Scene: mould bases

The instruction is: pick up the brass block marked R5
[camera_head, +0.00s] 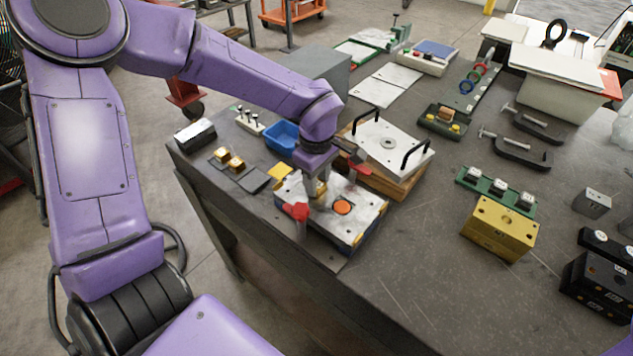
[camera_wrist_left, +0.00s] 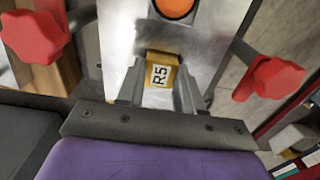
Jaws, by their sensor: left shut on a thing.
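The brass block marked R5 (camera_wrist_left: 162,70) sits between the two fingers of my left gripper (camera_wrist_left: 158,96) in the left wrist view, its white label facing the camera. My left gripper (camera_head: 316,193) is shut on it, low over the metal mould base (camera_head: 365,222) in the head view. The mould base carries an orange disc (camera_head: 342,207) and red knobs (camera_head: 296,211). In the head view the fingers and wrist mostly hide the block. I cannot tell whether the block touches the plate below it. My right gripper is not in view.
A plate with black handles (camera_head: 388,143) on a wooden block stands just behind the mould base. A blue bin (camera_head: 282,137) and small brass blocks on a dark tray (camera_head: 229,160) lie to the left. A large yellow block (camera_head: 499,228) stands right. The front table area is clear.

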